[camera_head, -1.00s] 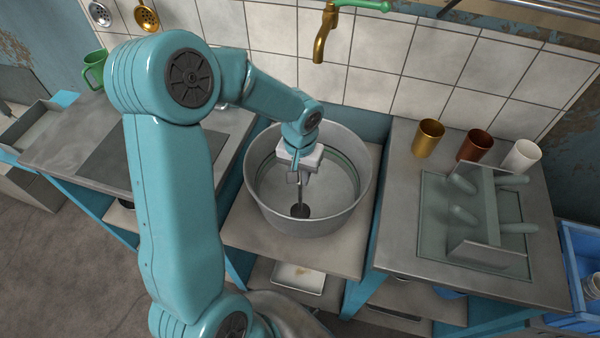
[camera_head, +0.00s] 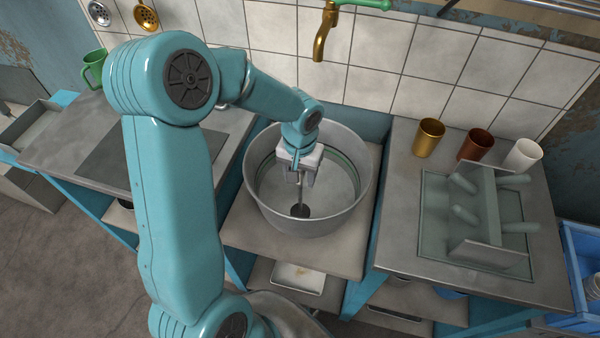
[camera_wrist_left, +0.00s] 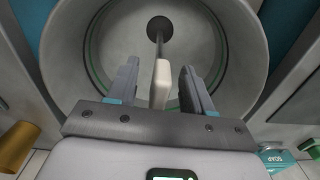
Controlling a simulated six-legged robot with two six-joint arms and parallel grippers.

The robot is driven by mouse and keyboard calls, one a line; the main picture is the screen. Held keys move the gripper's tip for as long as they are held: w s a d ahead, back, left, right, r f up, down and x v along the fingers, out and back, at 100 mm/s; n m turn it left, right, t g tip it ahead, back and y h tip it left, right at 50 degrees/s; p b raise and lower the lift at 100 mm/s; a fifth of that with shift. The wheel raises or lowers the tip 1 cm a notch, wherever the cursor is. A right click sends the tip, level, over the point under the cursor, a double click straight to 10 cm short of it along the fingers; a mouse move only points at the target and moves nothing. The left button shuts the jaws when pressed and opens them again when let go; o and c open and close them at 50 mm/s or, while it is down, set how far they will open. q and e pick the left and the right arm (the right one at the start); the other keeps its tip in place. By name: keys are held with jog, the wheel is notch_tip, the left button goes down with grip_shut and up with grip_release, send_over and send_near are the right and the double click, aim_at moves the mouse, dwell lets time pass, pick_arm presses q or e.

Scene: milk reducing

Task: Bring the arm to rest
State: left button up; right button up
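My left gripper (camera_head: 300,178) is over the big round metal pot (camera_head: 258,205), its fingers pointing down into it. In the left wrist view the two fingers (camera_wrist_left: 160,85) stand apart. The pale handle (camera_wrist_left: 161,83) of a stirrer or ladle is between them, with a gap visible on each side. The tool's dark round end (camera_head: 300,211) rests low in the pot and also shows in the wrist view (camera_wrist_left: 158,28). The pot seems to hold whitish content. My right gripper is not in view.
A gold cup (camera_head: 428,138), a brown cup (camera_head: 475,146) and a white cup (camera_head: 523,155) stand on the right counter behind a drying rack (camera_head: 487,205). A gold tap (camera_head: 324,35) hangs above the pot. A green mug (camera_head: 94,70) is at the back left.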

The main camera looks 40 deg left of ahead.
pick_arm(q)
jog(key=o, duration=0.6)
jog(key=shift+o, duration=0.2)
jog(key=shift+r+p, duration=2.7)
jog(key=shift+r, duration=1.1)
jog(key=shift+f, duration=0.1)
jog(key=shift+s, duration=0.15)
